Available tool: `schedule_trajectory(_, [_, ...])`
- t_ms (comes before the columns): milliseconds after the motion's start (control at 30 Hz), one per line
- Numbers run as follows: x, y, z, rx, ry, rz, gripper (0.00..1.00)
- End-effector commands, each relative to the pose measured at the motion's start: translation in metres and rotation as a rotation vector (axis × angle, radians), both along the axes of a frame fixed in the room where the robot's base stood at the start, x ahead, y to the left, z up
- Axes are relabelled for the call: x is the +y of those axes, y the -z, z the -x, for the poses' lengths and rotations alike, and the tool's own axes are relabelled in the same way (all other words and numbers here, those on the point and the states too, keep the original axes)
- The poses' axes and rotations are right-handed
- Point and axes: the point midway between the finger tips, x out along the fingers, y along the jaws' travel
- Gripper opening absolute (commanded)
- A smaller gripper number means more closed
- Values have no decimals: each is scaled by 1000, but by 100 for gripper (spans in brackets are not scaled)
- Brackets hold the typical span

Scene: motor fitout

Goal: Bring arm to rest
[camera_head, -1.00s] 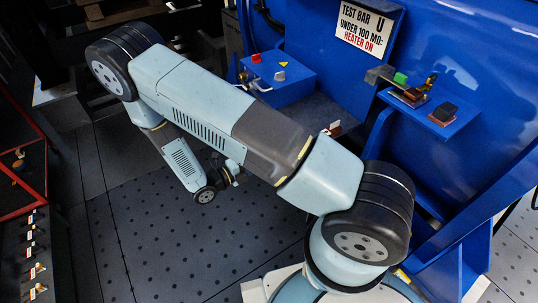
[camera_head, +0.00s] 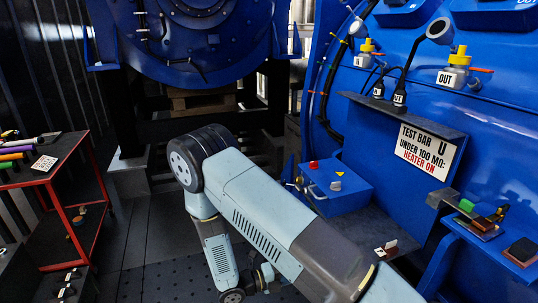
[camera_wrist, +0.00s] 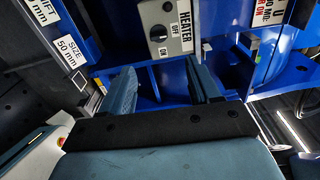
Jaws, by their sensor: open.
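My arm crosses the lower middle of the head view, bent at a black joint, with its forearm hanging down over the dark perforated floor. The wrist end is partly cut off at the bottom edge of that view, and the fingers cannot be made out there. In the wrist view my gripper (camera_wrist: 163,88) has its two fingers well apart with nothing between them. Beyond the fingers is blue metalwork, with a grey heater switch box (camera_wrist: 168,28) marked OFF and ON above.
A blue box with a red button (camera_head: 335,187) stands right of my arm, below a test bar sign (camera_head: 426,151). A blue shelf (camera_head: 490,243) holds small blocks. A red-framed cart (camera_head: 50,185) stands left. A large blue machine (camera_head: 195,45) fills the back. Dark floor lies between.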

Motion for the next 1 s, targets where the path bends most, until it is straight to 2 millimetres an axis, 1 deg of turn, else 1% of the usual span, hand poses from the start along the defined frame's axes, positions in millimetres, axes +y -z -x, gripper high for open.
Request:
schedule_trajectory(200, [-10,-46,-8,-174,147,-150,62])
schedule_trajectory(433, [-25,-98,-11,-397,334,-311,62])
schedule_trajectory(667, [-42,-147,-8,-625,528,-456,62])
schedule_trajectory(1000, [-68,-215,5,-973,829,-634,62])
